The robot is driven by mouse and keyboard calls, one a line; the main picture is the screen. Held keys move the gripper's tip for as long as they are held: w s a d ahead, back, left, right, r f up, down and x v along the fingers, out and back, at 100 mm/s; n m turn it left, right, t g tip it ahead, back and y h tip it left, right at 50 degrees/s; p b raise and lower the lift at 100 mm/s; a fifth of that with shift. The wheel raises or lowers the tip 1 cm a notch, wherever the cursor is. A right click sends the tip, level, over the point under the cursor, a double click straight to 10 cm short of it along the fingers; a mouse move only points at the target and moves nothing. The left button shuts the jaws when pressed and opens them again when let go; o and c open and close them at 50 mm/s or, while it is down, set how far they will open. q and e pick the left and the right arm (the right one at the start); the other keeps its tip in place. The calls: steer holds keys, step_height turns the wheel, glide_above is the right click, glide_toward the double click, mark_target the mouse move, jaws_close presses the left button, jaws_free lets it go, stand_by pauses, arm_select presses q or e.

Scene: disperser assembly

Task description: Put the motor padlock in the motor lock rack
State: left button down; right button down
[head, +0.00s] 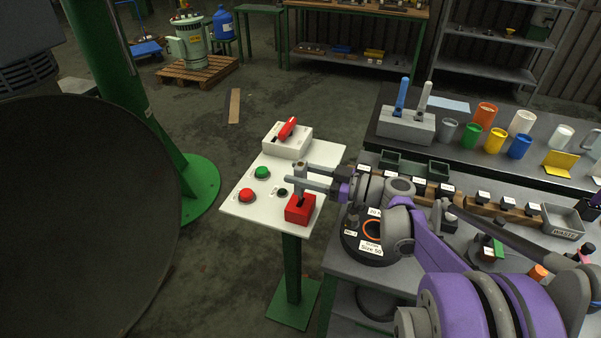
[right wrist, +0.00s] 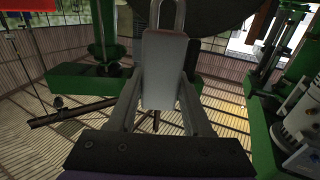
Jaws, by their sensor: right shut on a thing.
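My right gripper (head: 301,180) is shut on a grey, slab-like piece that I take for the motor padlock (head: 301,171), held upright above the white panel. In the right wrist view the padlock (right wrist: 166,70) sits between the fingers, with its shackle at the top. A red block (head: 297,213) with a dark top opening stands directly below the padlock; whether they touch is unclear. A grey rack (head: 405,127) on the back bench holds a blue and a grey upright piece. Which of these two is the motor lock rack is not marked. My left gripper is not in view.
The white panel (head: 262,205) carries a red button (head: 246,195), a green button (head: 262,173) and a box with a red lever (head: 288,128). Several coloured cups (head: 471,137) stand on the back bench. A large dark rounded shape (head: 85,220) fills the left side.

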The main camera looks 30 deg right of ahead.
steer(key=shift+f+b, duration=1.45)
steer(key=shift+f, duration=0.75)
steer(key=shift+c, duration=1.2)
jaws_free()
steer(key=v, duration=1)
steer(key=shift+s+d, duration=0.25)
steer(key=shift+d, duration=0.1)
